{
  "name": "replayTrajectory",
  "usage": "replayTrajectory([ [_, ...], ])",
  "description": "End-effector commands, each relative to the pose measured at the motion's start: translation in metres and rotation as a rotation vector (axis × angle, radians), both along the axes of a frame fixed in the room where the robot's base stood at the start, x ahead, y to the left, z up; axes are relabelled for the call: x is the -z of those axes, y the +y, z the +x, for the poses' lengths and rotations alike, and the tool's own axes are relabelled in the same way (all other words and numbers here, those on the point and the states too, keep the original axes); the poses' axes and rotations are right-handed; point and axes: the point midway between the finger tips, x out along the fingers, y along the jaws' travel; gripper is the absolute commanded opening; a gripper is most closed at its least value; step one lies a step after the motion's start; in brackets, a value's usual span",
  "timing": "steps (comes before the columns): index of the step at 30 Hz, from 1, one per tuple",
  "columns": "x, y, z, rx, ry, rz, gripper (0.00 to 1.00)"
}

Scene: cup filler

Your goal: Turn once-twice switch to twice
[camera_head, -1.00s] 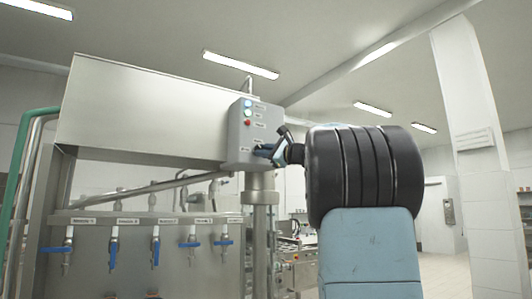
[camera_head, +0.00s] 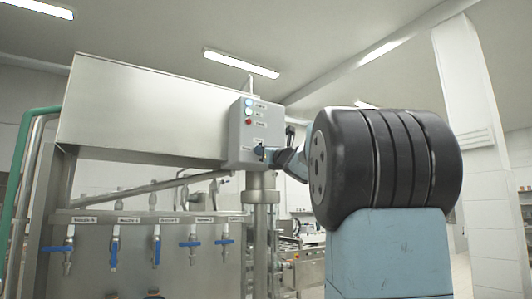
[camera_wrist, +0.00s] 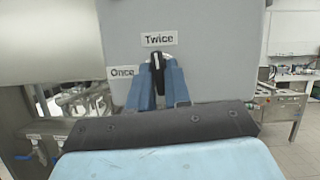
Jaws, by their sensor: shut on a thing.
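The once-twice switch is on the lower front of the grey control box (camera_head: 247,118). In the wrist view its black knob (camera_wrist: 158,60) stands about upright, its top end just below the "Twice" label (camera_wrist: 159,39). The "Once" label (camera_wrist: 122,72) is to the left of the knob. My gripper (camera_wrist: 157,72) has its two blue fingers closed on the knob, one on each side. In the head view my gripper (camera_head: 270,154) meets the box at its lower right; the switch is mostly hidden there.
Blue, white and red buttons (camera_head: 249,113) are on the upper part of the box. A large steel tank (camera_head: 150,110) is to its left. Several blue-handled valves (camera_head: 114,252) hang below. A vertical steel post (camera_head: 262,230) stands under the box.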

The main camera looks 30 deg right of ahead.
Motion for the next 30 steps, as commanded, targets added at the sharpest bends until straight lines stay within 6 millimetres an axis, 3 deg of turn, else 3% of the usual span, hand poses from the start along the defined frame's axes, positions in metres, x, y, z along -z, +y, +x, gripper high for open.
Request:
replayTrajectory([
  [9,-0.0001,0.0011,0.0002,-0.001,0.004,0.104,0.0],
  [24,-0.0005,0.0012,0.0,-0.001,0.003,0.12,0.0],
  [25,-0.0005,0.0012,0.0,-0.001,0.003,0.119,0.19],
  [30,-0.0005,0.0012,0.0,-0.001,0.003,0.119,0.36],
])
